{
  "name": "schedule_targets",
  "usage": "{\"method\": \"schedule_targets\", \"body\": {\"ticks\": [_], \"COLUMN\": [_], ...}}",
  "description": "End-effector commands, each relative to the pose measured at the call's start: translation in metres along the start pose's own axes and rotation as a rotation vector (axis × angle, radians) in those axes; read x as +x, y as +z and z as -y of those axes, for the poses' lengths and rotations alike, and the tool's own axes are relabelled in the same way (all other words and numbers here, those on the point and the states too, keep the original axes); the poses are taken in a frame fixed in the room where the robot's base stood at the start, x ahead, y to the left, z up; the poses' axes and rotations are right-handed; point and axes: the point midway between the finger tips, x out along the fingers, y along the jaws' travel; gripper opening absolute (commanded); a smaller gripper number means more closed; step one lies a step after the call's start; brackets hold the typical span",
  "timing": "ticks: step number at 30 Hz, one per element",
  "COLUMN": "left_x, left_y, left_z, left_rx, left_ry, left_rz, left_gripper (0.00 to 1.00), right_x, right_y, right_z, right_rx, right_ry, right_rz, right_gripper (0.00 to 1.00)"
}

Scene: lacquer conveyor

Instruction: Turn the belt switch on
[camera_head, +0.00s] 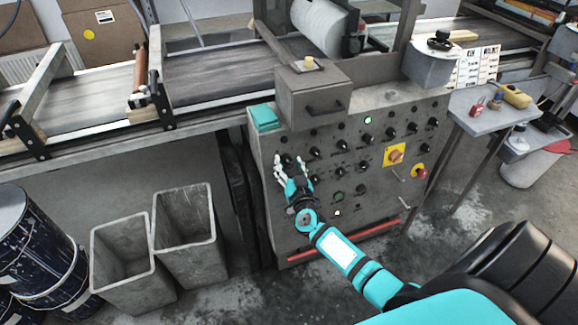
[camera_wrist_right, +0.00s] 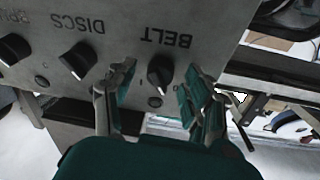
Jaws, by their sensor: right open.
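The belt switch is a black rotary knob (camera_wrist_right: 160,72) on the grey control panel (camera_head: 357,215), under the label BELT, which appears upside down in the right wrist view. My right gripper (camera_wrist_right: 152,95) is open, with its two fingers on either side of the knob and a visible gap to each. I cannot tell how near the fingertips are in depth. In the head view the right gripper (camera_head: 290,168) is at the panel's upper left and hides the belt knob. My left gripper is not in view.
The DISCS knob (camera_wrist_right: 79,60) sits beside the belt knob. The head view shows several other knobs, an orange rotary switch (camera_head: 395,154) on a yellow plate and a red button (camera_head: 421,173). A grey box (camera_head: 312,95) stands above the panel. Empty bins (camera_head: 187,235) stand at left.

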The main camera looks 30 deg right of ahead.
Motion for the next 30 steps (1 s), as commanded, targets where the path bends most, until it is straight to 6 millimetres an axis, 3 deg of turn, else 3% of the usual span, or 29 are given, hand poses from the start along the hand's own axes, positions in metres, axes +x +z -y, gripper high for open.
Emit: {"method": "schedule_targets", "body": {"ticks": [5, 17, 30], "left_x": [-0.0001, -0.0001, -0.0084], "left_y": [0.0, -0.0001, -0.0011], "left_z": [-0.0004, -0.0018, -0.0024], "left_rx": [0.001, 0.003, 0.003], "left_ry": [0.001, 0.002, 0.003], "left_rz": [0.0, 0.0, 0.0], "left_gripper": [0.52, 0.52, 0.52], "right_x": [-0.0003, -0.0006, -0.0008], "right_y": [0.0002, 0.0004, -0.001], "right_z": [0.0, 0.0, 0.0011], "right_rx": [0.0, 0.0, 0.094], "right_ry": [0.0, 0.0, 0.019], "right_rz": [0.001, 0.001, 0.008], "right_gripper": [0.52, 0.0, 0.0]}}
